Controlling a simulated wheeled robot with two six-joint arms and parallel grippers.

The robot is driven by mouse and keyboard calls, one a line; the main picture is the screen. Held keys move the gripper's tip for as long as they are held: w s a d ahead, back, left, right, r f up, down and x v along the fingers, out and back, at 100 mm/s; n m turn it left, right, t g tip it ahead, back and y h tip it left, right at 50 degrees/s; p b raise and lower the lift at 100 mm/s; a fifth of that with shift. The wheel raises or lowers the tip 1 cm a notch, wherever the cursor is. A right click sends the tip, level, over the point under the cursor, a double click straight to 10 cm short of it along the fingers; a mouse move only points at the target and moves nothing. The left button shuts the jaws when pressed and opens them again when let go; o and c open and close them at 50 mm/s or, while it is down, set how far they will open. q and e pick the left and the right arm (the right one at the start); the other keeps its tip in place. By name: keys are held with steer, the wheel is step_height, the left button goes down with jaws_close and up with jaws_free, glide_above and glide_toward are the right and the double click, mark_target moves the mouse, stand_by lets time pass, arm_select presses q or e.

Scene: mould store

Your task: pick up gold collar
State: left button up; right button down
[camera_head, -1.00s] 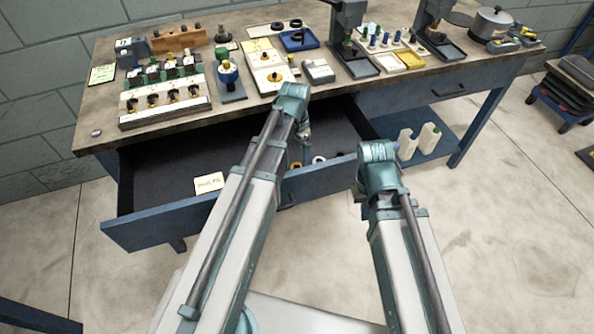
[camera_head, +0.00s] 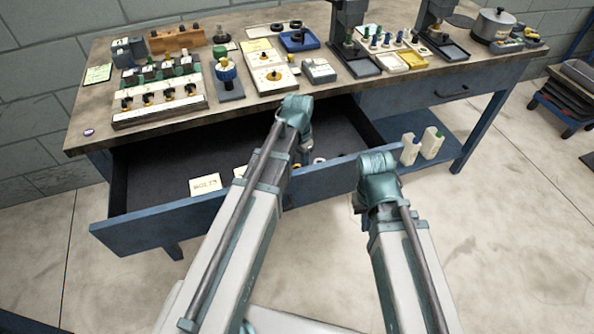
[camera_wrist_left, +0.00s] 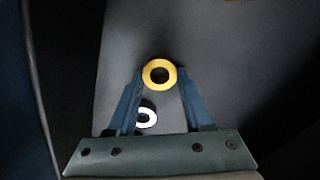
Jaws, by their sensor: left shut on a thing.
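The gold collar (camera_wrist_left: 149,74), a yellow ring with a dark hole, sits between the fingertips of my left gripper (camera_wrist_left: 160,80) in the left wrist view. The gripper is shut on it, over the grey floor of the open drawer (camera_head: 165,212).
A white ring (camera_wrist_left: 147,117) lies in the drawer near one left finger; it also shows in the head view (camera_head: 319,160). The bench top (camera_head: 140,138) holds fixtures and trays. Two white bottles (camera_head: 410,149) stand to the right.

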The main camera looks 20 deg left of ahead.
arm_select(q)
jaws_close()
step_height(320, 180, up, 10)
steer(key=p, duration=1)
steer(key=shift+r, duration=0.2)
steer(key=shift+r+p, duration=2.3)
steer(key=shift+p, duration=0.2)
